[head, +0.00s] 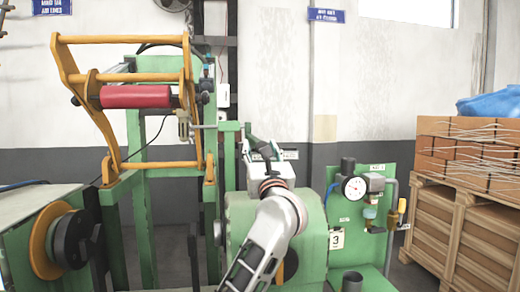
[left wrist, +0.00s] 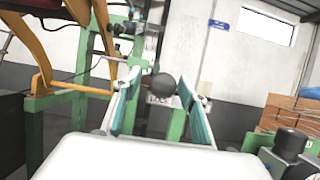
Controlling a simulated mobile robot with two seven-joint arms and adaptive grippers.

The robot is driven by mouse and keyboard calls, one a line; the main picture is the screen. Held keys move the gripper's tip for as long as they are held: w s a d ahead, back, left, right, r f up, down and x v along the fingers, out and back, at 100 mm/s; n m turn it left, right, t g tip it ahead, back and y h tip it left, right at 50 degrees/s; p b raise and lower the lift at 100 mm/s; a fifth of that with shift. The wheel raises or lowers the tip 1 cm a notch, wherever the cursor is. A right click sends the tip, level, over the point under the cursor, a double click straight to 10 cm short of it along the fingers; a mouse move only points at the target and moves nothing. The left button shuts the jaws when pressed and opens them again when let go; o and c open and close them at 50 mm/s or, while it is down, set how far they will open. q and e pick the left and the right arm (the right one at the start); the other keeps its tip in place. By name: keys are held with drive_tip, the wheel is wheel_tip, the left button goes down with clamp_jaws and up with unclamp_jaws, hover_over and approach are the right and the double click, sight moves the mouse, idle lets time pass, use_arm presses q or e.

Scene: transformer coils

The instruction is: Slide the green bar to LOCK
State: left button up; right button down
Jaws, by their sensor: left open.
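My left gripper (head: 262,145) is raised in front of the green machine in the head view, fingers pointing away. In the left wrist view its two teal-padded fingers (left wrist: 160,85) are open and apart. A dark round knob (left wrist: 163,87) shows between the fingertips, with no visible grip on it. A small white label plate (left wrist: 160,100) is just below the knob; its lettering is too small to read surely. The label also shows beside the gripper in the head view (head: 288,155). I cannot clearly pick out the green bar among the green machine parts. My right gripper is not in view.
An orange frame with a red roller (head: 135,96) stands at left. A green panel with a pressure gauge (head: 354,188) stands right of my arm. Wooden crates (head: 440,215) with bricks (head: 450,145) are at far right.

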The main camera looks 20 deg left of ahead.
use_arm(q)
drive_tip(key=v, duration=1.1)
drive_tip(key=shift+s, duration=0.3)
drive_tip(key=shift+d+f, duration=0.1)
drive_tip(key=shift+d, duration=0.05)
